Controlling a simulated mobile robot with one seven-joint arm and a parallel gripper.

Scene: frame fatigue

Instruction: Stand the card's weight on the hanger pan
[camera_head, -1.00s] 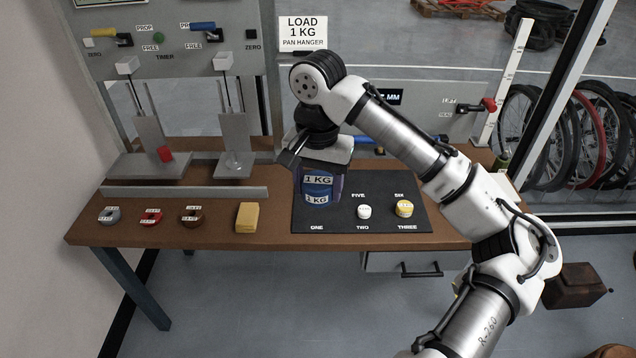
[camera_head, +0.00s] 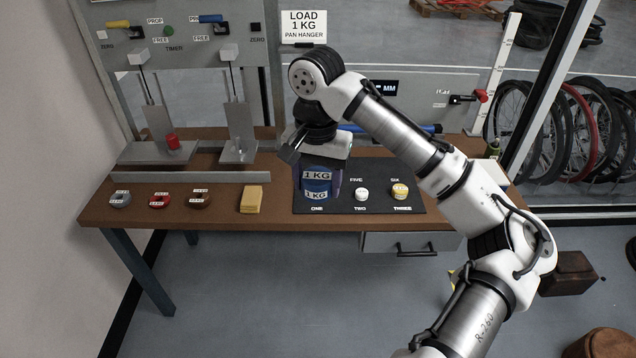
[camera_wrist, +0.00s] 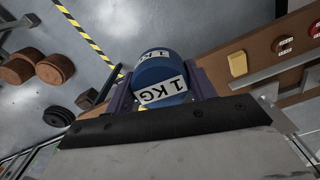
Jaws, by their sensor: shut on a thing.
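My gripper (camera_head: 318,178) is shut on a blue round weight (camera_head: 316,186) with white 1 KG labels. The weight shows between the jaws in the wrist view (camera_wrist: 162,78). In the head view it appears over the left part of a dark mat (camera_head: 340,204), above the word ONE; I cannot tell whether it touches the mat. The white card (camera_head: 304,27) reads LOAD 1 KG PAN HANGER. Two grey stands with plates and posts, a left one (camera_head: 158,151) and a right one (camera_head: 238,151), are at the back left. I cannot make out which part is the hanger pan.
A white weight (camera_head: 361,194) and a yellow one (camera_head: 400,191) stand on the mat. A yellow block (camera_head: 251,199) and three labelled rings (camera_head: 159,201) lie on the bench front left. A low grey rail (camera_head: 177,178) runs before the stands. A red piece (camera_head: 172,142) is on the left stand.

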